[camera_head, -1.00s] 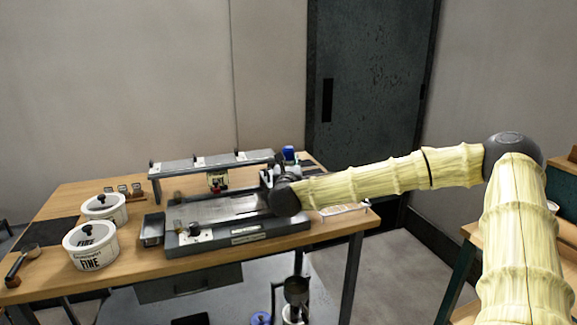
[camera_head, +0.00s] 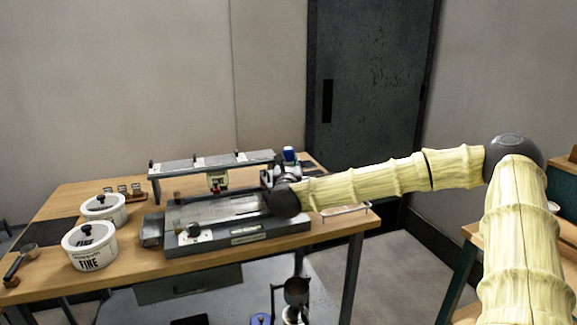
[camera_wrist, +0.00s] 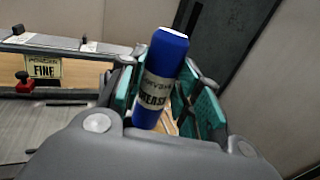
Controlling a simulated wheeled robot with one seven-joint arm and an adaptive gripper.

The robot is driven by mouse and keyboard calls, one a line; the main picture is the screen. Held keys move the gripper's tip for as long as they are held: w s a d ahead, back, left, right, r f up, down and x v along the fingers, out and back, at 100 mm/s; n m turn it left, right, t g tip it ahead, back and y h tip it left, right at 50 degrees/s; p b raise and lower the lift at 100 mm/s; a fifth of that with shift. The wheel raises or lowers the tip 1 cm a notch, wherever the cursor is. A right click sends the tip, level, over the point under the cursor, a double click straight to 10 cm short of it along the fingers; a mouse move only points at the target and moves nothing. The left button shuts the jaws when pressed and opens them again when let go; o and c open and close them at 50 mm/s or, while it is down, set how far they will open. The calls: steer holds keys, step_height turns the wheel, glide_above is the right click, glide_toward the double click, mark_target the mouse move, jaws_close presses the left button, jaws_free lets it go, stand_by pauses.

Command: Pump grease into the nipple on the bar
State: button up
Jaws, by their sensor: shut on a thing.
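My gripper (camera_wrist: 165,98) is shut on a blue grease tube (camera_wrist: 163,72) with a pale label reading GREASE. The tube stands slightly tilted between the teal finger pads. Its blue top (camera_head: 289,154) shows above my gripper (camera_head: 282,176) in the head view. The grey bar (camera_head: 215,161) runs raised along the back of the bench, left of my gripper. It also shows at the left of the wrist view (camera_wrist: 62,43), apart from the tube.
A grey machine bed (camera_head: 240,233) lies in front of the bar, with a FINE sign (camera_wrist: 42,68) near it. Two white lidded tubs (camera_head: 91,248) and a scoop (camera_head: 22,258) stand at the left of the wooden bench (camera_head: 130,279). A wire tray (camera_head: 345,209) lies to the right.

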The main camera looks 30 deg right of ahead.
steer(key=shift+f+b, duration=0.5)
steer(key=shift+b, duration=0.1)
stand_by(0.7)
steer(key=shift+r, duration=0.9)
stand_by(0.5)
steer(key=shift+r+p, duration=0.7)
steer(key=shift+r, duration=1.7)
